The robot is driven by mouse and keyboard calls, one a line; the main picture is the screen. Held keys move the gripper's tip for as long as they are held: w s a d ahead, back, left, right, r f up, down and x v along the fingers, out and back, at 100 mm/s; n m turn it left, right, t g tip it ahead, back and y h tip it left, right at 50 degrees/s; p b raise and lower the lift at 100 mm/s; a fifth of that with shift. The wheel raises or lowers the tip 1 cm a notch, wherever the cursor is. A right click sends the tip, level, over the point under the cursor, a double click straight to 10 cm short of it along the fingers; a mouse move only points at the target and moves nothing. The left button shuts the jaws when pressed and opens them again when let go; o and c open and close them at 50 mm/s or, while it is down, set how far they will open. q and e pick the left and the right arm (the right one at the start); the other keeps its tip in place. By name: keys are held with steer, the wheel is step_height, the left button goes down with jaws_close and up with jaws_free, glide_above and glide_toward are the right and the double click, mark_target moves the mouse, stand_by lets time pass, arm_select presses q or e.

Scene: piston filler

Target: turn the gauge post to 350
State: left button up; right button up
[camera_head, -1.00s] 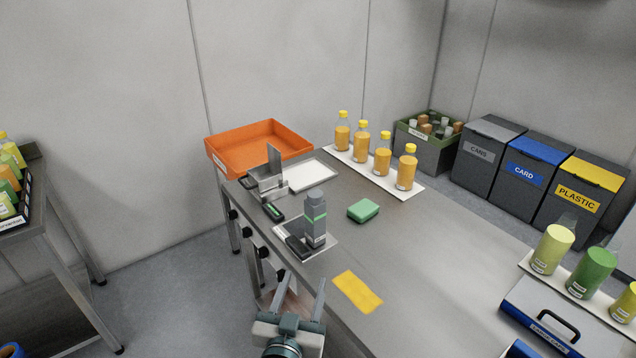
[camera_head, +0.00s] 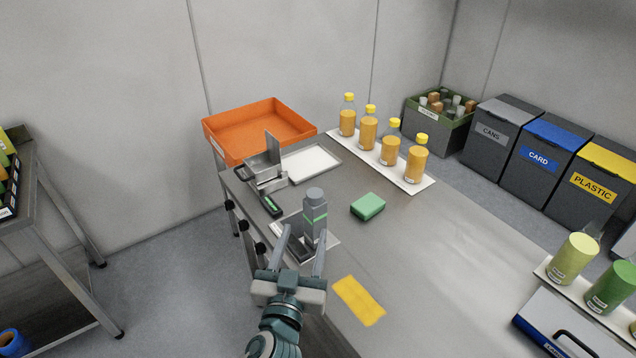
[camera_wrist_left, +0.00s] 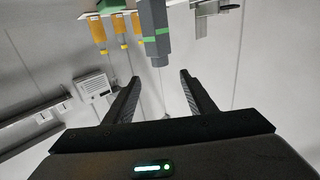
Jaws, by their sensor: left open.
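The gauge post, as I take it, is the grey upright post (camera_head: 315,218) with a green band, standing on a pale plate (camera_head: 333,240) near the bench's left edge. It also shows at the top of the left wrist view (camera_wrist_left: 154,35), where the picture is upside down. A dark readout box (camera_head: 293,248) sits beside its foot, partly hidden by a finger; I cannot read it. My left gripper (camera_head: 303,243) is open and empty, just in front of the post. In the left wrist view its fingers (camera_wrist_left: 160,77) point toward the post without visibly holding it. My right gripper is not in view.
A metal fixture (camera_head: 266,172) with another dark readout (camera_head: 270,204) stands behind the post. A green sponge (camera_head: 368,206) and yellow cloth (camera_head: 358,300) lie on the bench. An orange tray (camera_head: 258,129), white tray (camera_head: 311,164) and several orange bottles (camera_head: 391,151) stand farther back.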

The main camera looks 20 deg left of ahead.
mark_target(316, 189)
arm_select(q)
steer(key=w+p, duration=0.2)
steer(key=w, duration=0.3)
steer(key=w+a+p, duration=0.1)
steer(key=w+p, duration=0.1)
steer(key=w, duration=0.4)
steer(key=w+a+p, duration=0.1)
steer(key=w+p, duration=0.1)
steer(key=w, duration=0.3)
steer(key=shift+w, duration=0.2)
steer(key=shift+w+f, duration=0.1)
steer(key=shift+w, duration=0.5)
steer(key=c, duration=1)
